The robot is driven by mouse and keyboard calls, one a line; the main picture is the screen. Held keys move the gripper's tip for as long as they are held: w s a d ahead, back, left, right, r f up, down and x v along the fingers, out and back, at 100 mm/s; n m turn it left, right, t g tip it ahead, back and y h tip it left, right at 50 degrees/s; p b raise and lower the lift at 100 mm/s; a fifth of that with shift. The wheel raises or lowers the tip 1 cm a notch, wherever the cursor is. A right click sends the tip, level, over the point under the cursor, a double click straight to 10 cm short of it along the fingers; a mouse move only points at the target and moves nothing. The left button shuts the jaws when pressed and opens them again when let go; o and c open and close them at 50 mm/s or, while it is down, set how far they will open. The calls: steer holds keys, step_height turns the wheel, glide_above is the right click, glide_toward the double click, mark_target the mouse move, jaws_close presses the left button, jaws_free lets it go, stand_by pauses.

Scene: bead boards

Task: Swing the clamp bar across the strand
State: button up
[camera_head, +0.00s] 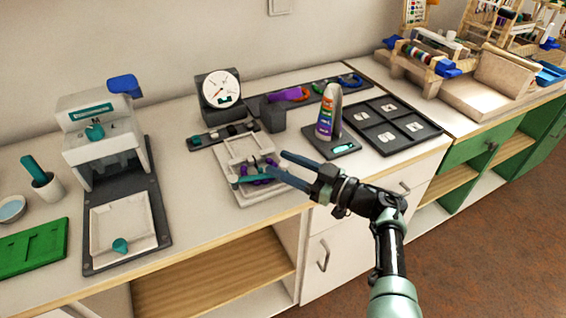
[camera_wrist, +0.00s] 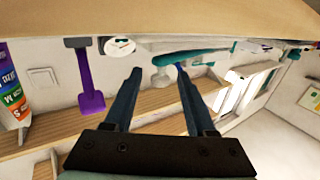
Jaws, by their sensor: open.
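A pale bead board (camera_head: 228,148) lies on the counter in the middle of the head view. Small purple pieces (camera_head: 262,181), possibly part of the strand, show on it among other small parts. My gripper (camera_head: 260,168) reaches in from the right over the board's front part, with its fingers apart. Whether the fingers touch anything on the board cannot be told.
A press (camera_head: 92,135) on a dark base stands left. A dial gauge (camera_head: 221,90) stands behind the board. A bottle with coloured labels (camera_head: 327,115) and a dark compartment tray (camera_head: 423,128) stand right. Open counter lies between press and board.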

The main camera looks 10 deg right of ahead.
steer(key=p+v, duration=0.1)
steer(key=v, duration=1.1)
steer(key=shift+s, duration=0.2)
steer(key=shift+d, duration=0.1)
